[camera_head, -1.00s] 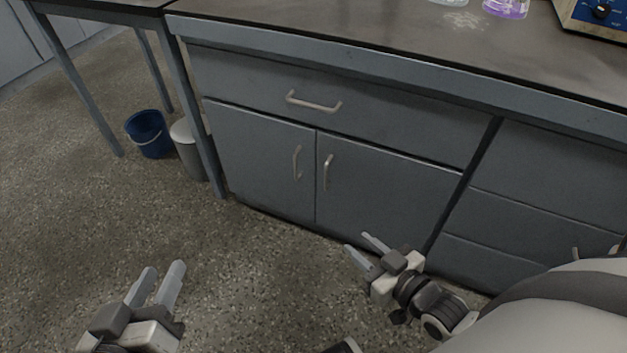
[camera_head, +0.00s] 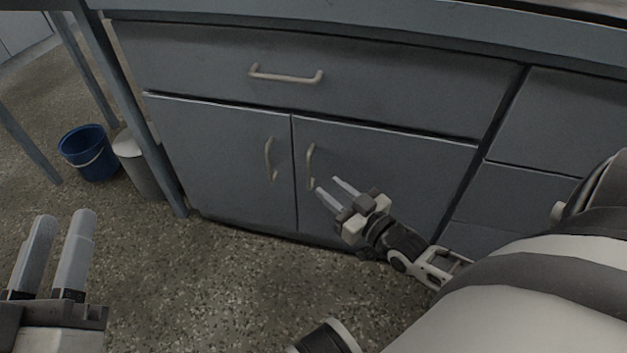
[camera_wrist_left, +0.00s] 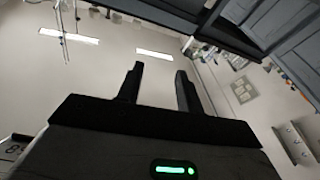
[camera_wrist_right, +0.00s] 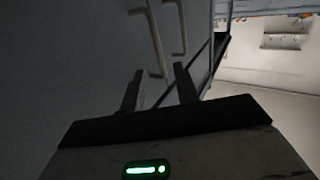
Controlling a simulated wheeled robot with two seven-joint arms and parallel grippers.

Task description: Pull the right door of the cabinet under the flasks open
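The cabinet's right door (camera_head: 400,170) is shut, a grey panel with a vertical bar handle (camera_head: 310,166) near its left edge. My right gripper (camera_head: 333,189) is open and empty in front of this door, just below and to the right of the handle's lower end. In the right wrist view the handle (camera_wrist_right: 153,45) shows beyond the fingertips (camera_wrist_right: 157,76), with no finger around it. The left door (camera_head: 225,155) is shut, with its own handle (camera_head: 270,159). My left gripper (camera_head: 62,228) is open and empty over the floor at the lower left, far from the cabinet.
A shut drawer with a horizontal handle (camera_head: 286,76) lies above the doors. A blue bucket (camera_head: 88,153) and a grey bin (camera_head: 135,160) stand on the floor to the left. The floor (camera_head: 220,290) in front of the doors is clear.

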